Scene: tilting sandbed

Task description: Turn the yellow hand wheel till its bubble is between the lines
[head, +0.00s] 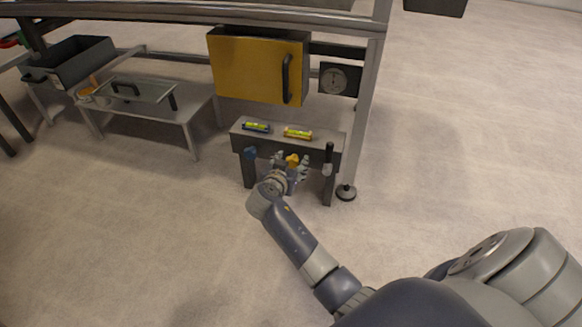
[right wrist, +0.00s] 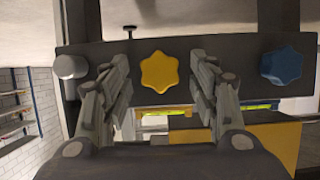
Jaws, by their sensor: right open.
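The yellow hand wheel (head: 292,160) is a lobed knob on the front of a low grey bench (head: 338,141). It also shows in the right wrist view (right wrist: 159,72). A yellow-framed bubble level (head: 298,133) lies on the bench top above it; its bubble is too small to read against the lines. My right gripper (head: 290,170) is at the bench front. In the right wrist view its open fingers (right wrist: 160,75) stand on either side of the yellow wheel, with gaps visible; contact does not show. My left gripper is not in view.
A blue wheel (head: 251,153) and blue level (head: 257,127) are left of the yellow ones. A yellow cabinet door (head: 258,68) and frame stand behind. The floor in front is clear.

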